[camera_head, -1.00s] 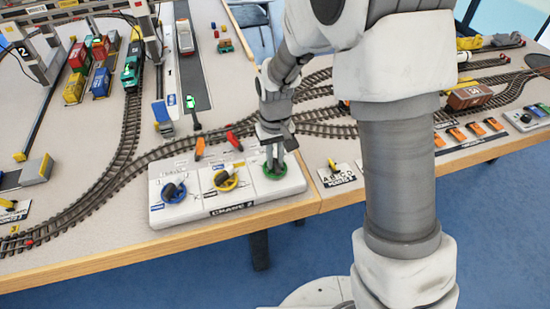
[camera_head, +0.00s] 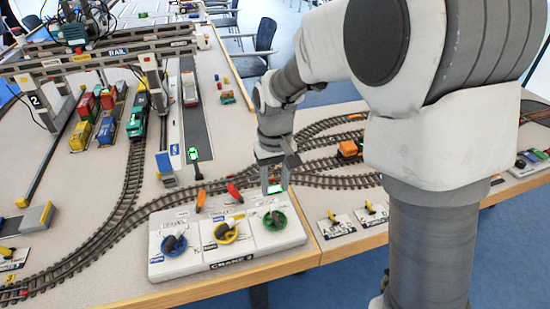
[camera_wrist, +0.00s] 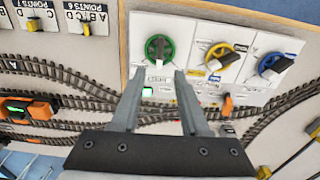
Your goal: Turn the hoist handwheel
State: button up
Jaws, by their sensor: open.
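The Crane 2 panel (camera_head: 198,240) is a white box on the table's front edge with three handwheels. They are blue (camera_head: 174,243), yellow (camera_head: 227,231) and green (camera_head: 275,220), each with a dark handle. I cannot read which one is labelled hoist. My gripper (camera_head: 273,188) is open and empty, just above and behind the green wheel, apart from it. In the wrist view the green wheel (camera_wrist: 159,48) lies beyond and between my open fingertips (camera_wrist: 159,74). The yellow wheel (camera_wrist: 225,56) and blue wheel (camera_wrist: 275,66) are to its right.
Railway track (camera_head: 120,212) curves behind the panel. A gantry crane (camera_head: 100,60) spans trains and containers at the left. Points switches (camera_head: 337,223) lie right of the panel.

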notch_tip(320, 180, up, 7)
jog(key=shift+p, duration=0.45)
jog(key=shift+o, duration=0.3)
jog(key=shift+f, duration=0.1)
